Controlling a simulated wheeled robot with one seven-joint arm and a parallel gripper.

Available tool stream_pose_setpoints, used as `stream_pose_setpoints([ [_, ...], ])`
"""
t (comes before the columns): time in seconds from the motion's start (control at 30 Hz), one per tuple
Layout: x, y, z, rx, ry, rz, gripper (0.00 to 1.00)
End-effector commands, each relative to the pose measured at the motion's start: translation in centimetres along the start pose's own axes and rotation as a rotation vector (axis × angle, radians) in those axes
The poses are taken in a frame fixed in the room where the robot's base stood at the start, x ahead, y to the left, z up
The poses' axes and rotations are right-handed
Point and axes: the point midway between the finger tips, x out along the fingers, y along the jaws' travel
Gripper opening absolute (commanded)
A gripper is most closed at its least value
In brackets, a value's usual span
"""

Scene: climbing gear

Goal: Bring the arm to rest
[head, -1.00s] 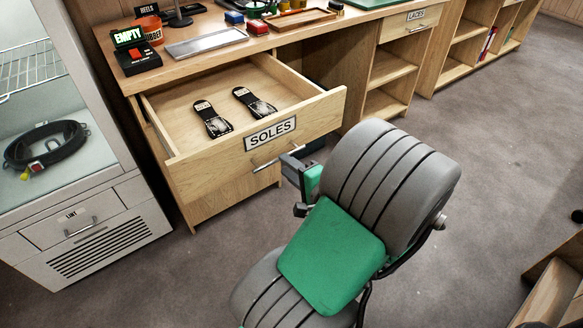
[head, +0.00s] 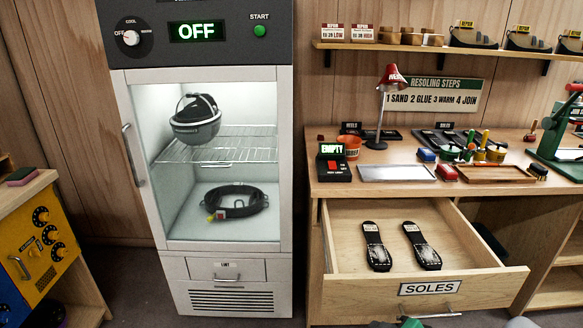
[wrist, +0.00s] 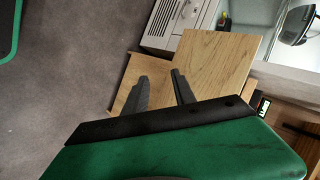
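My gripper (wrist: 159,77) shows in the wrist view with its two dark fingers apart and nothing between them. Pale wood, seemingly the open drawer, lies beyond the fingers. In the head view only small bits of my arm show at the bottom edge, and the fingers cannot be made out there. The drawer marked SOLES (head: 455,274) stands pulled out, with two black soles (head: 376,246) lying in it. Whether the fingers touch the drawer is not clear.
A white cabinet (head: 285,215) reading OFF holds a helmet (head: 196,120) and a black ring-shaped item (head: 237,202). The workbench (head: 335,188) carries a red lamp, trays and small tools. A yellow-fronted unit (head: 40,255) stands at left. Carpet (wrist: 60,75) is bare in the wrist view.

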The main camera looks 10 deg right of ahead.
Motion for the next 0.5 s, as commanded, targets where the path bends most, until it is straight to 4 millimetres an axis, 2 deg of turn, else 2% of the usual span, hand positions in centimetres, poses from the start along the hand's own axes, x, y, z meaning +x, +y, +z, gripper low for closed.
stream_pose_setpoints([
  [0.03, -1.0, -3.0, 1.1, -0.116, -0.080, 0.067, 0.32],
  [0.17, -2.7, -6.6, 3.3, -0.379, -0.230, 0.243, 0.32],
  [0.4, -8.8, -15.7, 5.6, -0.787, -0.344, 0.464, 0.32],
  [0.5, -11.1, -18.5, 6.4, -0.882, -0.351, 0.504, 0.32],
])
